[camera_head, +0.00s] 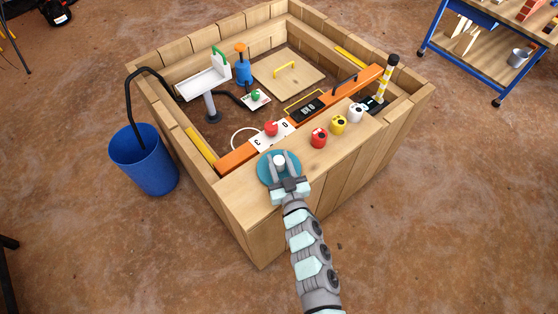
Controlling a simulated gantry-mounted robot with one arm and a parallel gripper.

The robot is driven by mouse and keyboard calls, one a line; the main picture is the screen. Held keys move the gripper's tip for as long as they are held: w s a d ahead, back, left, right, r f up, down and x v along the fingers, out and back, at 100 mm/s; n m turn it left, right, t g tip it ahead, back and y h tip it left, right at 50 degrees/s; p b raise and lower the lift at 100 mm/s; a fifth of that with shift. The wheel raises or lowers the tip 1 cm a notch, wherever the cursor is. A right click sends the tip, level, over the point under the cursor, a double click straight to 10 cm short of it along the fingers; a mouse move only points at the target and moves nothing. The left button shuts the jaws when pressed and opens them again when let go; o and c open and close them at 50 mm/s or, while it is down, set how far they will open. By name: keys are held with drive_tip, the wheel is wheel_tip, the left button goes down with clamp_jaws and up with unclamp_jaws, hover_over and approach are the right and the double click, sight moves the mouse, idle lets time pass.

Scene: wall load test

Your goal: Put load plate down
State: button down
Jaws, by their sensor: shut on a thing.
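The load plate appears to be the round teal disc (264,174) with a pale knob in its middle. It is over the front corner of the wooden box wall's wide top (245,205). My gripper (280,163) reaches in from the lower right and is shut on the knob. The fingers and wrist hide part of the disc's right and near side. The disc looks level. I cannot tell whether it rests on the wood or hangs slightly above it.
Red (319,137), yellow (338,125) and white (356,113) weights stand right of the disc on the wall top. An orange beam (238,158) with a red knob (270,128) runs close behind. A blue bucket (145,165) stands left of the box.

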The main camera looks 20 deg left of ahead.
drive_tip(key=c, duration=1)
unclamp_jaws()
drive_tip(key=shift+f, duration=0.1)
drive_tip(key=shift+o, duration=0.2)
